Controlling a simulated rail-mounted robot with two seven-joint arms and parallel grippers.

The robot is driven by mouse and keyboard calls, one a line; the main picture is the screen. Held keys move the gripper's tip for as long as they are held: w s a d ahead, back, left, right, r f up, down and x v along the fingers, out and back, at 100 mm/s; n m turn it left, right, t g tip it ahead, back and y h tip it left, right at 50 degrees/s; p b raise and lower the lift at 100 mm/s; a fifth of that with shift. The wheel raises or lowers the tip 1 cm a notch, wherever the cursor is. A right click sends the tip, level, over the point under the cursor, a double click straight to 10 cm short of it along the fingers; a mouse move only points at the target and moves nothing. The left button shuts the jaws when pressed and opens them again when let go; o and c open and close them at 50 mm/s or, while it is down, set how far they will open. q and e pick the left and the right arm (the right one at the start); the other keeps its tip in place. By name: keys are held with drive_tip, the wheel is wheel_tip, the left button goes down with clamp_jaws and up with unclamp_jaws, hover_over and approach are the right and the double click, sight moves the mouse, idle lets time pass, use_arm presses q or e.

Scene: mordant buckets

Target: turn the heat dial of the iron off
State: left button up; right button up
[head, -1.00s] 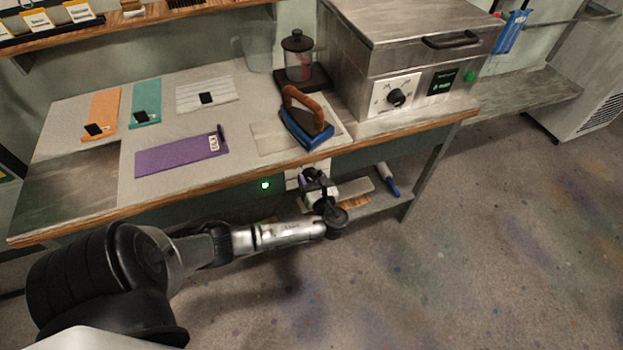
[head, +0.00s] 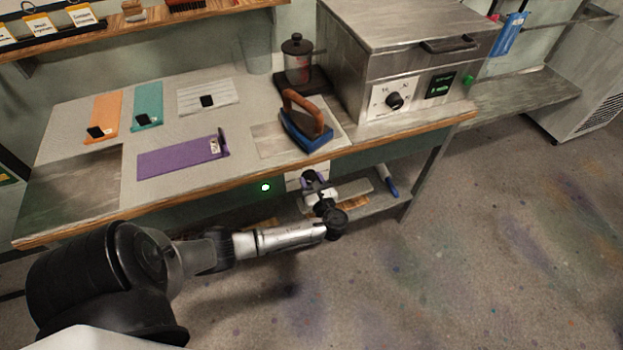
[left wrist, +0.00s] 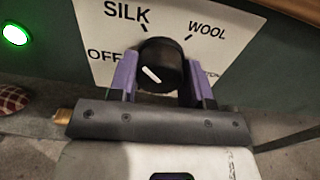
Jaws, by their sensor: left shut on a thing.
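The iron (head: 306,128), with a brown handle and blue body, stands on the bench top. Its heat dial (left wrist: 160,62) is a black knob on a white plate (left wrist: 85,22) on the bench front. The plate reads OFF, SILK and WOOL; another label at right is mostly hidden. The knob's white mark slants from upper left to lower right. My left gripper (left wrist: 158,84) is shut on the knob, with a purple finger on each side. In the head view my left gripper (head: 314,182) covers the knob. My right gripper is not in view.
A green lamp (head: 265,187) glows left of the plate. A steel box (head: 400,60) with its own knob (head: 394,100) stands at the bench's right. A shelf (head: 352,207) lies under the bench behind my left gripper. The floor in front is open.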

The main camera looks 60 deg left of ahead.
use_arm(q)
drive_tip(key=n+p, duration=0.1)
drive_tip(key=n, duration=0.1)
drive_tip(key=shift+r+n, duration=0.1)
drive_tip(key=shift+n, duration=0.3)
drive_tip(key=n, duration=0.2)
drive_tip(key=shift+n+p, duration=0.3)
drive_tip(key=shift+p, duration=0.1)
drive_tip(key=n, duration=0.3)
drive_tip(key=shift+n, duration=1.3)
drive_tip(key=shift+n+b, duration=0.3)
drive_tip(key=o, duration=0.9)
drive_tip(key=shift+a, duration=0.15)
drive_tip(key=shift+w, duration=0.1)
